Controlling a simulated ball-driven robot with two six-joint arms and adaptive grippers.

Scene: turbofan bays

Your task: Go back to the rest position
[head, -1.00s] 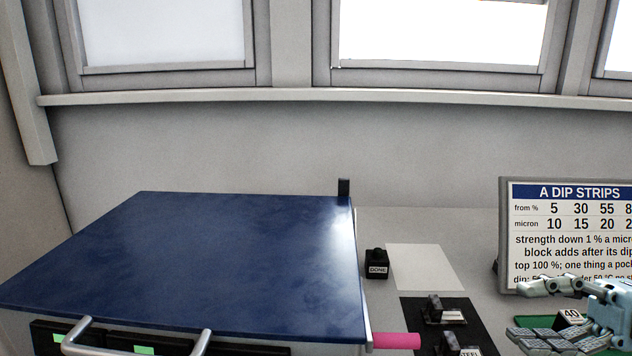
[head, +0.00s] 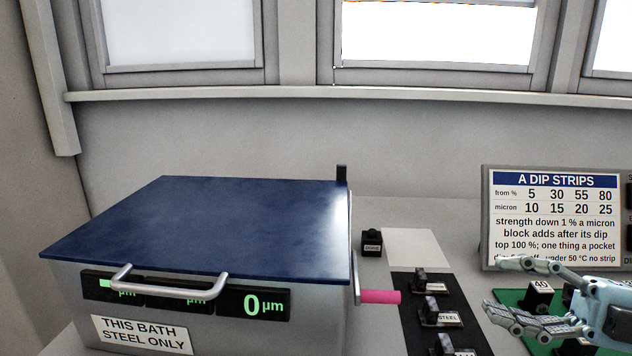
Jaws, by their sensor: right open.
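My right gripper (head: 518,290) comes in from the right edge, its fingers spread apart, open and empty. It hangs above the green mat (head: 510,297) and in front of the lower part of the A DIP STRIPS sign (head: 553,222). A small black block marked 40 (head: 541,291) shows between its fingers; I cannot tell any contact from this view. My left gripper is not in view.
A grey bath with a shut blue lid (head: 210,222), a front handle (head: 170,287) and a pink side grip (head: 380,297) fills the left. A black DONE button (head: 372,243), a white sheet (head: 417,248) and a black mat (head: 410,310) with several dark blocks lie right of it.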

